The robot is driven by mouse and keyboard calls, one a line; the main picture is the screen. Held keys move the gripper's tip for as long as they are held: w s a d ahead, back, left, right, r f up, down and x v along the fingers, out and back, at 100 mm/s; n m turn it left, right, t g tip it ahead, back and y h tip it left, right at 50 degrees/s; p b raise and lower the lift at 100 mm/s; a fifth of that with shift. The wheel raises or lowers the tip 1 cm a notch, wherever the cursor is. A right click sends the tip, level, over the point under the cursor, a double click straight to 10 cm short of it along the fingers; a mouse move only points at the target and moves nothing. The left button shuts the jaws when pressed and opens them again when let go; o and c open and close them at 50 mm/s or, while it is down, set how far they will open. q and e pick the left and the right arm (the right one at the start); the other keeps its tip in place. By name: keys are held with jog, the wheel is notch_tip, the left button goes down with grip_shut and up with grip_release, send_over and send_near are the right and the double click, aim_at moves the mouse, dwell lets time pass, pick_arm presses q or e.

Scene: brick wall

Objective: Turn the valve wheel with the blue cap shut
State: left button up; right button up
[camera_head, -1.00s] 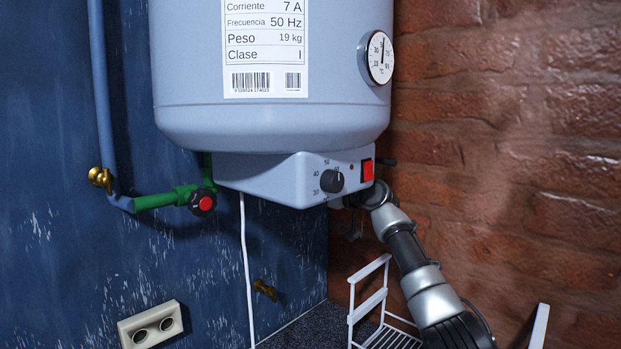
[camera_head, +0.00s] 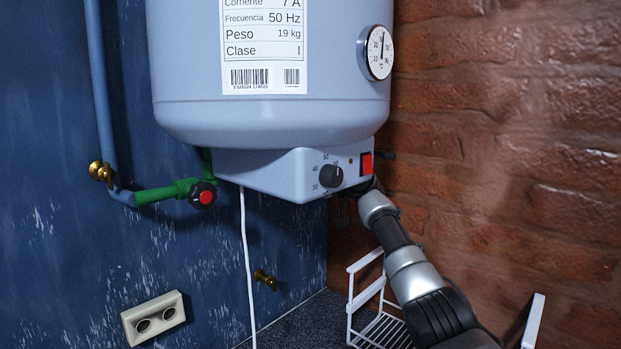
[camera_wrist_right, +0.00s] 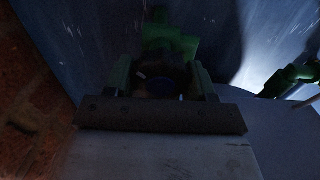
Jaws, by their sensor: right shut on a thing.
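The valve wheel with the blue cap (camera_wrist_right: 163,89) shows dark and dim in the right wrist view, in front of a green pipe fitting (camera_wrist_right: 168,38). My right gripper (camera_wrist_right: 162,80) has one finger on each side of this wheel and is shut on it. In the head view my right arm comes from the lower right and runs under the heater's control box, which hides the gripper and the blue-capped wheel. Another valve wheel, with a red cap (camera_head: 204,197), sits on a green pipe left of the box. My left gripper is not in view.
The water heater (camera_head: 270,120) hangs above, with a black knob (camera_head: 331,176) and red switch (camera_head: 366,163) on its box. A white wire rack (camera_head: 352,300) stands below beside my right arm. A brick wall (camera_head: 500,150) is close on the right.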

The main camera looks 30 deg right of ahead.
jog(key=shift+m, duration=0.3)
jog(key=m, duration=0.2)
jog(key=shift+m, duration=0.4)
jog(key=shift+d+m+p, duration=0.15)
jog(key=shift+m+p, duration=0.35)
jog(key=shift+m, duration=1.2)
jog(key=o, duration=0.9)
jog(key=shift+f, duration=0.1)
